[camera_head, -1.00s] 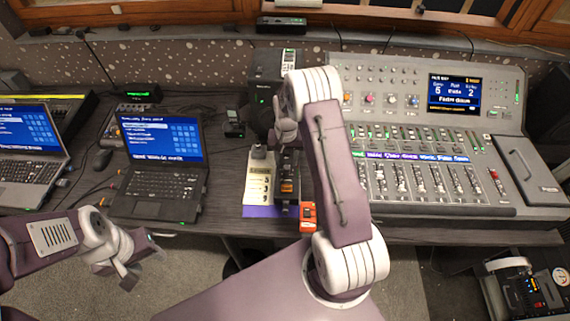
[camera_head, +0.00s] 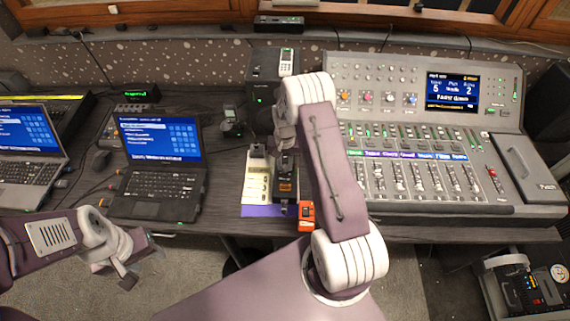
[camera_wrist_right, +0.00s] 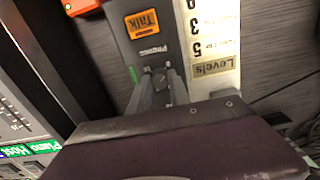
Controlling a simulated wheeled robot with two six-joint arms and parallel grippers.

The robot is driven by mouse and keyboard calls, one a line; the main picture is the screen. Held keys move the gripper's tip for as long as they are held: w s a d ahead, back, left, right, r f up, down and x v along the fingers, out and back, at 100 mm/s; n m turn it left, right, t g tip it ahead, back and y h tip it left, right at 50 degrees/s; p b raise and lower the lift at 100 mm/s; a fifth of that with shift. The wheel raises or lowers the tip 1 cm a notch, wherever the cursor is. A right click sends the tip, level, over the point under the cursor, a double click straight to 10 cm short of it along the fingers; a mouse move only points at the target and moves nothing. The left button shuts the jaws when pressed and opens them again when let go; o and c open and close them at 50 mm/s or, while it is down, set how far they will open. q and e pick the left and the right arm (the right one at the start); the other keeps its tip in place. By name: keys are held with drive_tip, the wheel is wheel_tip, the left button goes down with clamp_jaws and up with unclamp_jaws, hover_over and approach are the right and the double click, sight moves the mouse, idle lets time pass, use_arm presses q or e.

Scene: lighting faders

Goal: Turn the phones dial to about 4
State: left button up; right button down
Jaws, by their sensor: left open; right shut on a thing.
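The phones dial (camera_wrist_right: 160,76) is a small dark knob on a dark box, under the lettering "Phones" in the right wrist view. My right gripper (camera_wrist_right: 161,84) is shut on the dial, with one finger on each side of it. Its pointer and number cannot be read. The box (camera_wrist_right: 144,48) has an orange Talk button (camera_wrist_right: 142,23); the box also shows in the head view (camera_head: 285,190). In the head view my right gripper (camera_head: 286,146) is over the box's far end, and the dial is hidden. My left gripper (camera_head: 143,268) is open and empty in front of the desk.
A pale "Levels" card (camera_wrist_right: 213,69) with printed numbers lies beside the box. A purple mat (camera_head: 262,211) is under them. An orange-red object (camera_head: 306,216) is beside the box. The fader console (camera_head: 430,212) stands to the right, an open laptop (camera_head: 150,192) to the left.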

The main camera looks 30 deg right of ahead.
drive_tip(key=m, duration=1)
drive_tip(key=shift+m, duration=0.3)
drive_tip(key=m, duration=1)
drive_tip(key=shift+m, duration=0.4)
drive_tip(key=c, duration=1.2)
unclamp_jaws()
